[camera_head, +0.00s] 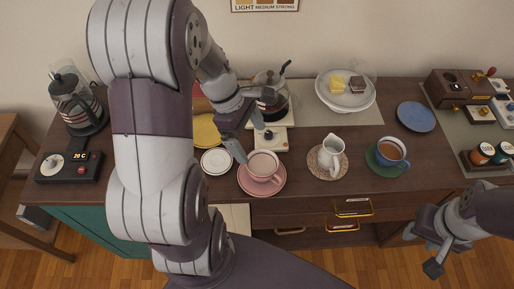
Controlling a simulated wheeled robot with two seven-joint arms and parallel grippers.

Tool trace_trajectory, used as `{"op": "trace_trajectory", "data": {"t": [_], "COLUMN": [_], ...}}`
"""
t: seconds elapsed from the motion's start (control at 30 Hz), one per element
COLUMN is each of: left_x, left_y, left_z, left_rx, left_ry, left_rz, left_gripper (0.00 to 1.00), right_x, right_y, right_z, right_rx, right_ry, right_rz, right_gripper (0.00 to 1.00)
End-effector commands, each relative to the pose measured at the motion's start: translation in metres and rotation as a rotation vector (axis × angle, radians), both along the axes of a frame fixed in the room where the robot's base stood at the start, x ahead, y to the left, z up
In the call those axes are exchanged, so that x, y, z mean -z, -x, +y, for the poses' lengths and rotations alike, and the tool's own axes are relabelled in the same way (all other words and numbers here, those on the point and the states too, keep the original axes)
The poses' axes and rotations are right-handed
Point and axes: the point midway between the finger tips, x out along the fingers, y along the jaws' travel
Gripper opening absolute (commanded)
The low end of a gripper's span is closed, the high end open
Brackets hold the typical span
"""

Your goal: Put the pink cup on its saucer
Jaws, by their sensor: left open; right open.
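The pink cup (263,164) stands upright on the pink saucer (247,184), near the middle of the counter's front. A brownish-white drink fills it. The saucer's rim shows around the cup's base. My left gripper (241,143) is open, just above and to the left of the cup, with one finger close to the cup's rim. I cannot tell whether it touches the cup. My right gripper (423,253) is open and empty, low at the right, in front of the counter and away from the cup.
A small white saucer (216,161) lies left of the cup. A white jug (331,155) on a round mat and a blue cup (391,152) on a green saucer stand to the right. A coffee pot on a scale (284,119) stands behind. A drawer (352,207) is below the counter.

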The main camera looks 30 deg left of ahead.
Motion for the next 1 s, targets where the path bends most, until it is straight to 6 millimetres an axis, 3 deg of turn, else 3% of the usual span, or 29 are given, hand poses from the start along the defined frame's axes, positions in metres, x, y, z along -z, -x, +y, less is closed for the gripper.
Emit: {"op": "trace_trajectory", "data": {"t": [0.07,0.23,0.33,0.43,1.0], "left_x": [0.0,0.009,0.01,0.01,0.01], "left_y": [0.009,0.032,0.037,0.038,0.038], "left_z": [-0.011,-0.046,-0.058,-0.06,-0.059], "left_rx": [0.231,1.238,1.597,1.688,1.678], "left_ry": [-0.077,-0.337,-0.406,-0.423,-0.421], "left_rz": [-0.049,-0.278,-0.364,-0.385,-0.383], "left_gripper": [1.0,1.0,1.0,1.0,1.0], "right_x": [0.0,0.0,0.0,0.0,0.0], "right_y": [0.0,0.0,0.0,0.0,0.0], "right_z": [0.0,0.0,0.0,0.0,0.0], "right_rx": [0.0,0.0,0.0,0.0,0.0], "right_ry": [0.0,0.0,0.0,0.0,0.0], "right_rz": [0.0,0.0,0.0,0.0,0.0], "right_gripper": [0.42,0.42,0.42,0.42,0.42]}}
